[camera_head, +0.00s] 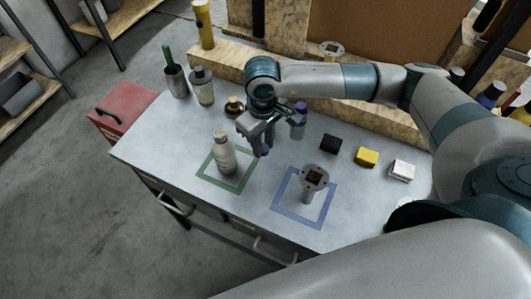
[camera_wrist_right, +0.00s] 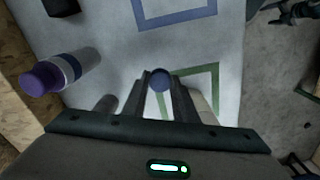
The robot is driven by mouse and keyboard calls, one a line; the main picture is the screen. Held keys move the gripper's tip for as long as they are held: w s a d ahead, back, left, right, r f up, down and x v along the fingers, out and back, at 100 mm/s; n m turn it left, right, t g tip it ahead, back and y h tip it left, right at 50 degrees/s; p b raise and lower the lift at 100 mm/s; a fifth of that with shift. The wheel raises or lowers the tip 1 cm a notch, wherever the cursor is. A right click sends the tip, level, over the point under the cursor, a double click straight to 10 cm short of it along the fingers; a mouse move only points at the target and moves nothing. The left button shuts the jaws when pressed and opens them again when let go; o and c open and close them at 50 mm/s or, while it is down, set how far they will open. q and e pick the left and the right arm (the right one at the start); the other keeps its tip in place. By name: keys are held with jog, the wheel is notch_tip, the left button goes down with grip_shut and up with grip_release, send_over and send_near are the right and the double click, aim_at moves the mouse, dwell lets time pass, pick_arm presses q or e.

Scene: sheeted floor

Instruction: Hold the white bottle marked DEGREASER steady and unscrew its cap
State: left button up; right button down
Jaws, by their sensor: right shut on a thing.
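The white bottle (camera_head: 224,156) stands upright inside the green square outline on the bench. Its label is too small to read. Its top shows a pale narrow neck with no coloured cap visible on it. My right gripper (camera_head: 262,150) is to the right of the bottle, apart from it, pointing down over the bench. In the right wrist view, its fingers are shut on a round blue cap (camera_wrist_right: 160,80). A pale shape, likely the bottle (camera_wrist_right: 203,104), is partly hidden behind the finger there. My left gripper is not seen.
A purple-capped bottle (camera_head: 298,122) stands just behind my right gripper, also in the wrist view (camera_wrist_right: 75,70). A grey stand (camera_head: 308,190) is in the blue square (camera_head: 284,211). Black (camera_head: 331,143), yellow (camera_head: 367,157) and white (camera_head: 402,170) blocks lie right. The front left bench is clear.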

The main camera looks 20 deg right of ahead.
aim_at(263, 163)
notch_tip(263, 163, down, 2)
jog(key=shift+p, duration=0.3)
jog(key=shift+f, duration=0.2)
jog(key=shift+f, duration=0.1)
notch_tip(263, 163, down, 3)
jog(key=shift+r+p, duration=0.2)
jog(key=shift+p, duration=0.6)
jog(key=shift+f, duration=0.5)
